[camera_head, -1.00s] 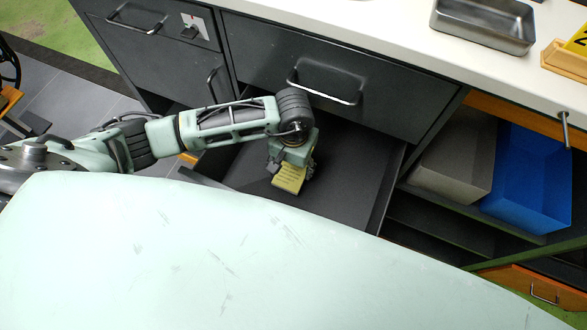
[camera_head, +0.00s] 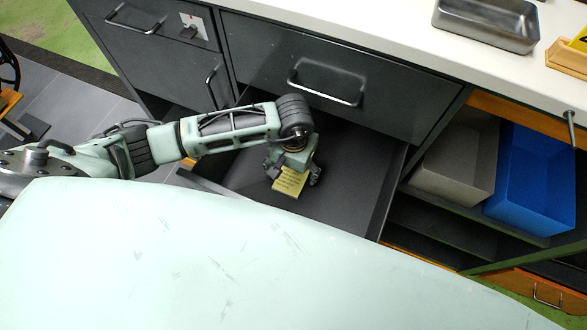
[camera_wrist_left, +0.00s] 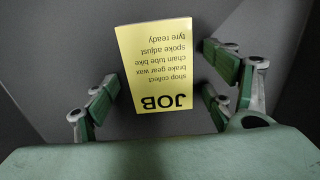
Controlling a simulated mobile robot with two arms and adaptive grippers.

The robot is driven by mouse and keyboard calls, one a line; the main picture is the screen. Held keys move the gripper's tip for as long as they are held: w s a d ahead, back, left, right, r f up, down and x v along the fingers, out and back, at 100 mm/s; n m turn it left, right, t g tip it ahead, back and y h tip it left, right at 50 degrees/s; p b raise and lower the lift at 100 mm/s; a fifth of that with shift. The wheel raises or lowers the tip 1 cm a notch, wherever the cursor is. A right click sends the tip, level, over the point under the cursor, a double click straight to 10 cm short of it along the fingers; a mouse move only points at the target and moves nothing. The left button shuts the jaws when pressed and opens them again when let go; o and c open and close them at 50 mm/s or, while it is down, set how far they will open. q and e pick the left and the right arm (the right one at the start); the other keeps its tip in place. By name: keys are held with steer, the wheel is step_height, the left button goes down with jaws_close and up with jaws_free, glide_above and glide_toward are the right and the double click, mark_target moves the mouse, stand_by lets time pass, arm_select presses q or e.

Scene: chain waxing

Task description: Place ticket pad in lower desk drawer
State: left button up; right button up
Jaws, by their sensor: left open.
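The ticket pad (camera_head: 289,181) is a yellow block with dark print, in the open lower desk drawer (camera_head: 345,185). In the left wrist view the pad (camera_wrist_left: 157,62) lies flat on the dark drawer floor (camera_wrist_left: 60,60), its "JOB" heading toward my gripper. My left gripper (camera_head: 292,170) reaches down into the drawer over the pad. Its fingers are open on either side of the pad, with gaps showing in the left wrist view. The gripper's palm hides part of the pad in the head view. My right gripper is not in view.
A closed upper drawer (camera_head: 300,75) with a bar handle is above the open one. Grey (camera_head: 455,160) and blue (camera_head: 530,180) bins sit on a shelf at right. A metal tray (camera_head: 485,25) stands on the white worktop (camera_head: 390,25). The drawer floor right of the pad is clear.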

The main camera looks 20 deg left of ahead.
mark_target(294, 174)
arm_select(q)
step_height(294, 174, up, 6)
steer(key=shift+r, duration=0.9)
